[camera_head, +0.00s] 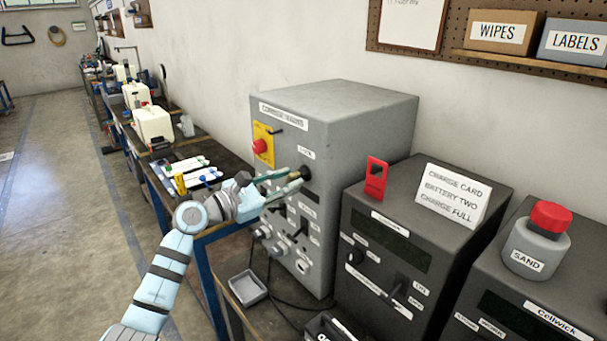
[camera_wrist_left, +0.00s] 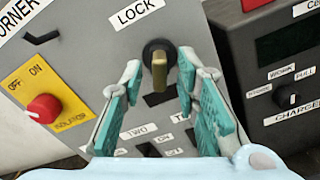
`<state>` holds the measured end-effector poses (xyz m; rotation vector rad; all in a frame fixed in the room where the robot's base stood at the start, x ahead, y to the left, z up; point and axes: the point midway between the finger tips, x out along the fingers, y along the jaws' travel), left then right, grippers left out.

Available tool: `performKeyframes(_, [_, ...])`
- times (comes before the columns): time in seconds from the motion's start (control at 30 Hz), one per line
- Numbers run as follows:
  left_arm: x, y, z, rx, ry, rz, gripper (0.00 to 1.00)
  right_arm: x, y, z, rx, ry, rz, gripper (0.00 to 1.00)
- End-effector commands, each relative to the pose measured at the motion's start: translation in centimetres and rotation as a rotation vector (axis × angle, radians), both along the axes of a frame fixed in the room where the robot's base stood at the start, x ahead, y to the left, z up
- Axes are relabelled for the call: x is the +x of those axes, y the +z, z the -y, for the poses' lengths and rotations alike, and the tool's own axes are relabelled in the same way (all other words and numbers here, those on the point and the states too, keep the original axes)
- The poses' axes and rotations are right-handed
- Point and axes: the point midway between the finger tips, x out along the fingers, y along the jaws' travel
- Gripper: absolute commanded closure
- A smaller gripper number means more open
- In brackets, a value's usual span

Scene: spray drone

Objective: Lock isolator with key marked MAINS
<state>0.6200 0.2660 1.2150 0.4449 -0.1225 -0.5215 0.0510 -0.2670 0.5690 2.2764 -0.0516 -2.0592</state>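The grey corner mains cabinet (camera_head: 350,110) stands on the bench. Its red isolator knob (camera_head: 260,146) sits on a yellow plate; in the left wrist view the knob (camera_wrist_left: 44,109) is beside the words OFF, ON and ISOLATOR. Right of it, under the LOCK label, is a round black lock (camera_head: 305,172). A brass-coloured key (camera_wrist_left: 159,70) sticks out of it; no MAINS mark is readable on it. My left gripper (camera_wrist_left: 159,82) is open in front of the lock, its teal fingers either side of the key with gaps showing. My right gripper is in neither view.
A dark charger cabinet (camera_head: 400,235) with a red tag (camera_head: 376,178) and a white card (camera_head: 453,195) stands right of the grey cabinet. A sand bottle (camera_head: 537,240) is farther right. A small grey tray (camera_head: 247,288) lies below the gripper, with cables beside it.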

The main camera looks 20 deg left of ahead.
Motion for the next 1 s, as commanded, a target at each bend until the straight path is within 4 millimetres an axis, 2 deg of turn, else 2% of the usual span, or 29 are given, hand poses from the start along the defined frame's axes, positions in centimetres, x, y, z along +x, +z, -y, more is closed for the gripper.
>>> performKeyframes(0.03, [0.0,0.0,0.0,0.0,0.0,0.0,0.8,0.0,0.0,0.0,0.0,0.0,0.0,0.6])
performKeyframes(0.17, [0.0,0.0,0.0,0.0,0.0,0.0,1.0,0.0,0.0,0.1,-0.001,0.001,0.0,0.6])
performKeyframes(0.43, [0.0,0.1,0.0,-0.008,-0.001,-0.005,1.0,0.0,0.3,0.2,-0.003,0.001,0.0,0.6])
performKeyframes(1.0, [0.0,0.2,0.0,-0.179,-0.002,-0.107,1.0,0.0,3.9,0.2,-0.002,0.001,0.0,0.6])
